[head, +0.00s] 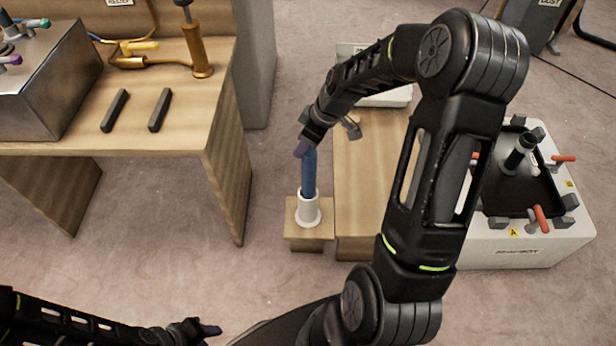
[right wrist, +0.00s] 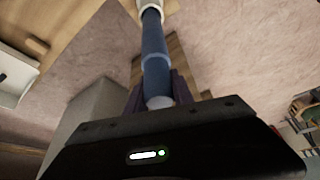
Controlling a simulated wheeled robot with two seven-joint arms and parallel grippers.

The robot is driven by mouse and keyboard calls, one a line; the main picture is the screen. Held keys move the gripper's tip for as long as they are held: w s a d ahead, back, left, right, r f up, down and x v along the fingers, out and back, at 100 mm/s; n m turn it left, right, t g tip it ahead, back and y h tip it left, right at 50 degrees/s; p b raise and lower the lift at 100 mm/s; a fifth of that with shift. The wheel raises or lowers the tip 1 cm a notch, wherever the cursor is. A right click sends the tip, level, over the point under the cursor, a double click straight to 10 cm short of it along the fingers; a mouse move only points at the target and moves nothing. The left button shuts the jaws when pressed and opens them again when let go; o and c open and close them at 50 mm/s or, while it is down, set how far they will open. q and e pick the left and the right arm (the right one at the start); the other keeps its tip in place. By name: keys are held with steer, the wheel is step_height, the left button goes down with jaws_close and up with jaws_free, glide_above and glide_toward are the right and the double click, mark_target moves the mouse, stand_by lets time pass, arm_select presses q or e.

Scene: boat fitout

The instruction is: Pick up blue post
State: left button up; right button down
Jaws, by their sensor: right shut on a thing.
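The blue post (head: 309,175) stands upright with its lower end in a white round socket (head: 308,209) on a small wooden block. My right gripper (head: 304,148) is at the top of the post and shut on it. In the right wrist view the blue post (right wrist: 154,58) runs from between the dark fingers (right wrist: 158,98) to the white socket (right wrist: 148,5). My left gripper (head: 208,330) is at the bottom left of the head view, far from the post. Whether its jaws are open does not show.
A wooden workbench (head: 140,140) with two dark bars and a metal box stands at the left. A wooden bench (head: 362,190) is just right of the post. A white case (head: 520,252) with orange handles stands at the right. Floor is clear in front of the post.

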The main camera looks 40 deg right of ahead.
steer(key=shift+r, duration=0.1)
step_height(320, 180, up, 18)
steer(key=p, duration=0.2)
stand_by(0.3)
stand_by(0.6)
steer(key=w+a+r+m+h+p, duration=0.1)
steer(key=w+a+r+m+p, duration=0.1)
steer(key=a+p, duration=0.3)
steer(key=w+a+r+m+h+p, duration=0.1)
steer(key=a+r+m+p, duration=0.3)
steer(key=a, duration=0.7)
steer(key=shift+w+a+r+t+p, duration=0.3)
steer(key=shift+w+a+r+p, duration=0.1)
steer(key=shift+r+p, duration=0.5)
steer(key=shift+d+f, duration=0.1)
